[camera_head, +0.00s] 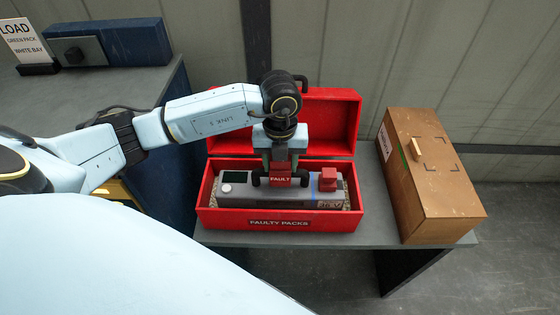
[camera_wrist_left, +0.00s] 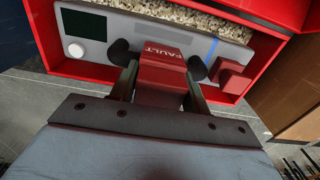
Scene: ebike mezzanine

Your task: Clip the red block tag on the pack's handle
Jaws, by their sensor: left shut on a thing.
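The red block tag (camera_head: 280,180), lettered FAULT, is between the fingers of my left gripper (camera_head: 280,168). It also shows in the left wrist view (camera_wrist_left: 163,78). The grey pack (camera_head: 240,193) lies in the open red box. The pack's black handle (camera_head: 256,179) shows at both sides of the tag, and its ends show in the left wrist view (camera_wrist_left: 121,52). The tag covers the handle's middle, so I cannot tell whether it is seated on the bar. My left gripper is over the pack, pointing down. My right gripper is not in view.
The red box (camera_head: 225,218), labelled FAULTY PACKS, has its lid (camera_head: 335,120) raised behind. A red block (camera_head: 328,178) sits at the pack's right end. A wooden case (camera_head: 425,185) stands to the right. A dark blue cabinet (camera_head: 170,145) is at the left.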

